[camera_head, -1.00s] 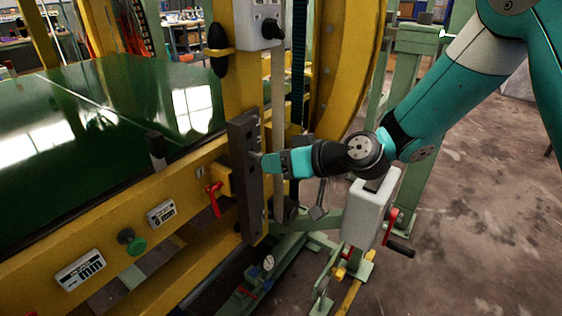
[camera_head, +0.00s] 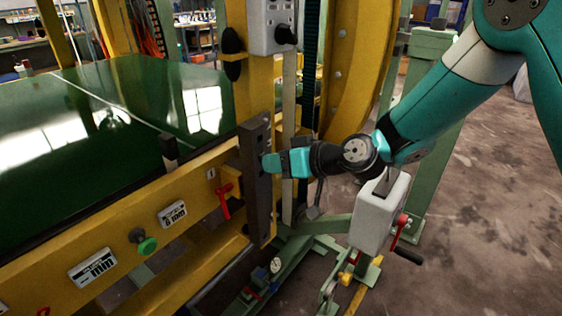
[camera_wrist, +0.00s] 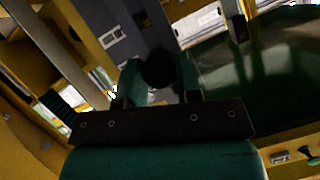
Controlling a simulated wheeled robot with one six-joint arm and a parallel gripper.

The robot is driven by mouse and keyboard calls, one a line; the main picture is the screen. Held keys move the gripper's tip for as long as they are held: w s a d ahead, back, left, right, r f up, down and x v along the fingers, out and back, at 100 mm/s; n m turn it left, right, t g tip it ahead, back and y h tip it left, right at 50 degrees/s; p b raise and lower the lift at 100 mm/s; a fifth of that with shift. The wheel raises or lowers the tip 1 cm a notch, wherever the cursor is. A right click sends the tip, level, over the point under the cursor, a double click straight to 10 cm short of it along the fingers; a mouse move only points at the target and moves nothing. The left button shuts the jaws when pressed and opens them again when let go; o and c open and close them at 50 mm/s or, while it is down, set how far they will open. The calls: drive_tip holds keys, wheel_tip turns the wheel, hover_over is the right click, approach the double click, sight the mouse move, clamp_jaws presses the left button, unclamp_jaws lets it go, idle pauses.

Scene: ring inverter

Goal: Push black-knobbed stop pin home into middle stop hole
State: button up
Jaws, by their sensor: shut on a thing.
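My gripper (camera_head: 268,163) reaches in from the right and its tip is at the front of a dark upright plate (camera_head: 257,205) on the yellow frame. In the wrist view my gripper (camera_wrist: 160,80) is shut on a round black knob (camera_wrist: 159,68), one teal finger on each side. The pin behind the knob is hidden by the knob and fingers. The plate also shows behind the knob in the wrist view (camera_wrist: 127,18). The middle stop hole is not visible, and I cannot tell how deep the pin sits.
A red handle (camera_head: 223,202) and a green knob (camera_head: 147,245) sit left of the plate. A grey-white box with a crank (camera_head: 378,212) stands below my arm. The large yellow ring (camera_head: 352,75) rises behind. Open floor (camera_head: 480,210) lies to the right.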

drive_tip(key=shift+a, duration=0.15)
drive_tip(key=o, duration=1)
drive_tip(key=b+v, duration=0.2)
drive_tip(key=v, duration=1.5)
drive_tip(key=shift+d+r, duration=0.1)
drive_tip(key=shift+d, duration=0.1)
drive_tip(key=shift+w, duration=0.1)
drive_tip(key=s+r+g+h+p, duration=0.2)
drive_tip(key=s+r+p, duration=0.1)
drive_tip(key=s, duration=0.3)
drive_tip(key=s+r+g+h+p, duration=0.2)
drive_tip(key=s+r+h+p, duration=0.1)
drive_tip(key=s, duration=0.4)
drive_tip(key=s+d+r+m+g+h+p, duration=0.1)
drive_tip(key=s+r+g+h+p, duration=0.1)
drive_tip(key=s+r+p, duration=0.3)
drive_tip(key=shift+s+r+g+h+p, duration=0.15)
drive_tip(key=shift+s+g+h+p, duration=0.35)
drive_tip(key=shift+s, duration=0.55)
